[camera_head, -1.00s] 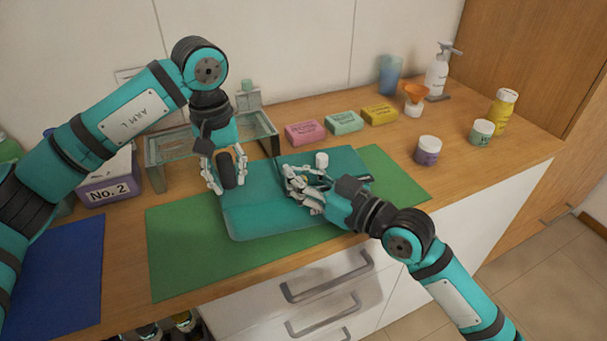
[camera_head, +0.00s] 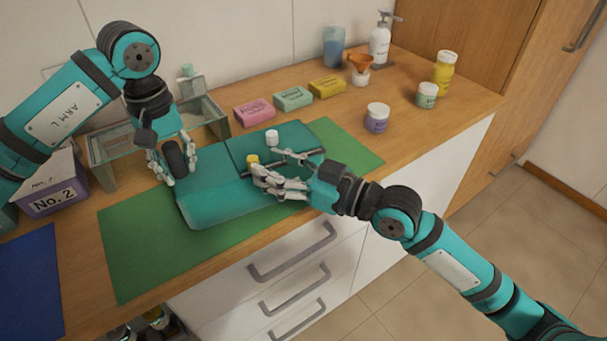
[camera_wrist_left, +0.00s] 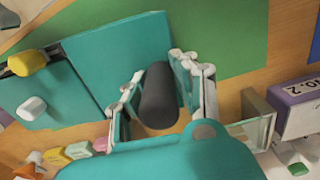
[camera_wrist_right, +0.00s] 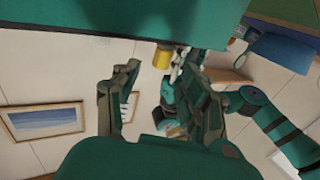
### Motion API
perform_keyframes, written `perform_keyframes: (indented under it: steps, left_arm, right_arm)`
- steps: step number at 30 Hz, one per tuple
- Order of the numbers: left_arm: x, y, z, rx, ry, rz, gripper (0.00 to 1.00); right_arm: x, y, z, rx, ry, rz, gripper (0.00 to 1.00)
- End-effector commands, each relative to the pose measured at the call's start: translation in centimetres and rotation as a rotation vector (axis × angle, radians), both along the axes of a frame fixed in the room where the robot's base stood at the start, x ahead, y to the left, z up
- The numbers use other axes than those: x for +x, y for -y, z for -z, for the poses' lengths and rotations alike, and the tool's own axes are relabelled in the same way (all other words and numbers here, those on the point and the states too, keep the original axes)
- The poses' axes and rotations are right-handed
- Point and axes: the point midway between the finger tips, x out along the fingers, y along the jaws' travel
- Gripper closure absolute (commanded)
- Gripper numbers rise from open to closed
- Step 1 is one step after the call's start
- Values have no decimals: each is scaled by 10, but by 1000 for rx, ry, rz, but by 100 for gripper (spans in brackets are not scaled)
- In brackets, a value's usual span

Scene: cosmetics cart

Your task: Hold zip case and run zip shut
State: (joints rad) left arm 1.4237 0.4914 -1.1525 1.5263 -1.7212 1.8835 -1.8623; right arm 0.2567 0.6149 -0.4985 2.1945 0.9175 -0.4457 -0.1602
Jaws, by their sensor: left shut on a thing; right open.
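The teal zip case (camera_head: 215,195) lies flat on a green mat (camera_head: 130,250), its zip seam not clear. A dark grey rounded grip (camera_head: 175,158) stands at its left back end. My left gripper (camera_head: 174,172) is shut on this grip, which also shows between the fingers in the left wrist view (camera_wrist_left: 158,95). A small yellow piece (camera_head: 252,160), possibly the zip pull, and a white knob (camera_head: 271,136) sit toward the case's right part. My right gripper (camera_head: 262,166) is open, low over the case, its fingertips around or beside the yellow piece; contact is unclear. The yellow piece shows in the right wrist view (camera_wrist_right: 162,57).
Pink (camera_head: 254,113), mint (camera_head: 293,98) and yellow (camera_head: 327,87) boxes stand behind the case. A purple jar (camera_head: 377,118) is to the right. A glass stand (camera_head: 105,165) and No. 2 box (camera_head: 52,190) are at left. Drawer handles (camera_head: 292,252) project below the counter's front edge.

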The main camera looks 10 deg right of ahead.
Motion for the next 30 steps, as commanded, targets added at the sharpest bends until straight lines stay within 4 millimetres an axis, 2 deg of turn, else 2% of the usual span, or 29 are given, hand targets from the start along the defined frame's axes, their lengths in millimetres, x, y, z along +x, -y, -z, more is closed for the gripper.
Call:
perform_keyframes:
  steps: [1,10,16,28,29,30]
  left_arm:
    - [-2,-2,11,12,-18,-2,100]
    - [-2,-2,11,12,-18,-2,100]
    - [-2,-2,11,12,-18,-2,100]
    - [-2,-2,11,12,-18,-3,100]
    - [-2,-2,11,12,-18,-3,70]
    - [-2,-2,11,12,-18,-2,64]
  right_arm:
    - [-8,10,4,-5,-3,1,56]
    - [-38,46,2,-3,0,0,56]
    - [-45,54,1,1,1,-1,56]
    - [-46,54,1,3,1,-1,56]
    - [-46,54,1,3,1,-1,56]
    - [-46,54,1,2,2,-1,56]
